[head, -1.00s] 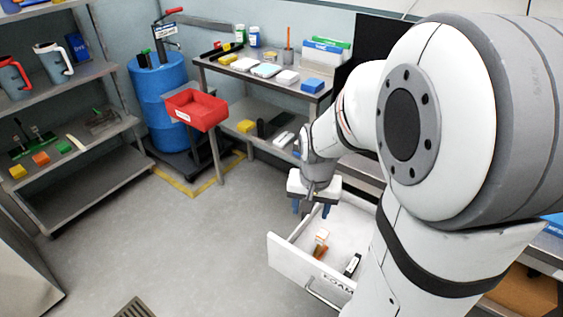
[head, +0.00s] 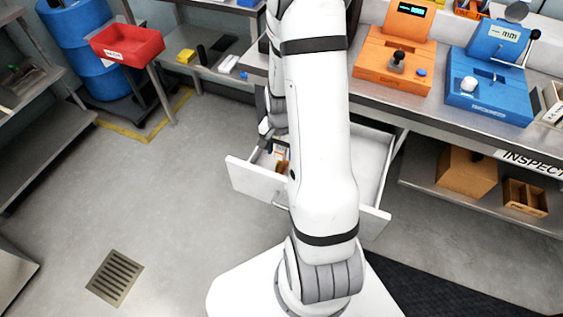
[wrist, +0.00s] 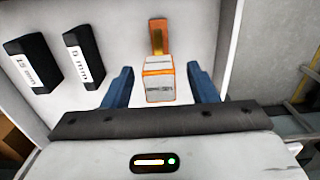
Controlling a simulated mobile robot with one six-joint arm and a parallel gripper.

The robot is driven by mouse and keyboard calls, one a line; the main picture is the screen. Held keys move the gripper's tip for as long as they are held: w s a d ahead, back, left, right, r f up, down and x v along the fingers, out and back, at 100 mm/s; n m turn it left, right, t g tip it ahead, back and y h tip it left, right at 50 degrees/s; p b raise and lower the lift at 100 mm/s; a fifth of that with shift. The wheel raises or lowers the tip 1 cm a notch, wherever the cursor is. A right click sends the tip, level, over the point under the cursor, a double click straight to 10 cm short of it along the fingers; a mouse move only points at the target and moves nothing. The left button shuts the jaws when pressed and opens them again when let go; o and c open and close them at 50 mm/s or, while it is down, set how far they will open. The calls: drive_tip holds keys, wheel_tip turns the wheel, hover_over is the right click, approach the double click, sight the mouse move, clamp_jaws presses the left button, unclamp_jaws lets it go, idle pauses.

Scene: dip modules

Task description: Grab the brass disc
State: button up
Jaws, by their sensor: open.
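I cannot make out a clear brass disc in either view. In the wrist view, a white block with orange edges (wrist: 158,82) lies in the open white drawer, with a flat brass-orange strip (wrist: 157,38) at its far end. My gripper (wrist: 160,68) is open, its two blue fingers on either side of the orange-edged block, with gaps to both sides. Whether the fingers are above it or level with it I cannot tell. In the head view, my gripper (head: 267,133) is at the drawer's left part, partly hidden by my arm.
Two black labelled blocks (wrist: 84,54) (wrist: 33,62) lie left in the drawer. The drawer (head: 258,182) is pulled out under the bench. An orange device (head: 393,62) and a blue device (head: 490,80) stand on the bench. Open floor lies left, with a grate (head: 115,278).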

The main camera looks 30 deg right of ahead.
drive_tip(key=shift+f, duration=0.9)
clamp_jaws()
